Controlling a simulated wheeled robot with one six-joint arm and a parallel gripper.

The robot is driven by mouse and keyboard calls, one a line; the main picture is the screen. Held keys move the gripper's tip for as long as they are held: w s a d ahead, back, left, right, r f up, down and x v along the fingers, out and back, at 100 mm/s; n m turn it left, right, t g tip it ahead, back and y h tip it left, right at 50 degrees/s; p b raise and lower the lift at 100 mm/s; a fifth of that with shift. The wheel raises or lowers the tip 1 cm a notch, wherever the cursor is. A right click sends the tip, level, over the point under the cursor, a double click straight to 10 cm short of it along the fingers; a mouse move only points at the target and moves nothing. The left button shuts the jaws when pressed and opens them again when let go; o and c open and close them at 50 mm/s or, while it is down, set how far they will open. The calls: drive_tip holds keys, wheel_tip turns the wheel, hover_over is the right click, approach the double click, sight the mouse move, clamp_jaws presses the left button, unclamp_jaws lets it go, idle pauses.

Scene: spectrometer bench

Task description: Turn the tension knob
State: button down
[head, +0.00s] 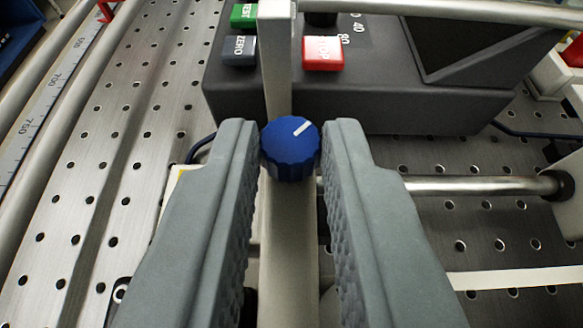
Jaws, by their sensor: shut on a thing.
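The tension knob (290,152) is a blue fluted knob with a white pointer line on its top face. The line points to the upper right. The knob sits on a pale upright post (277,60), near the middle of the head view. My gripper (291,150) has one grey finger on each side of the knob. The fingertips are closed against its left and right sides. The knob's top face is in plain view, and its lower part and mount are partly hidden between the fingers.
Behind the knob stands a dark control box (360,105) with a red button (323,53), a green button (243,15) and a grey ZERO button (239,50). A metal rod (440,185) runs right. Rails and a ruler (50,85) lie left on the perforated bench (130,150).

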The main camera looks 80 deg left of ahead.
drive_tip(key=shift+s+m+t, duration=0.2)
drive_tip(key=shift+m+t, duration=0.7)
drive_tip(key=shift+t, duration=0.2)
drive_tip(key=c, duration=1.3)
unclamp_jaws()
drive_tip(key=v, duration=1.7)
drive_tip(key=shift+r, duration=0.45)
drive_tip(key=shift+a+h, duration=0.1)
drive_tip(key=shift+h, duration=0.2)
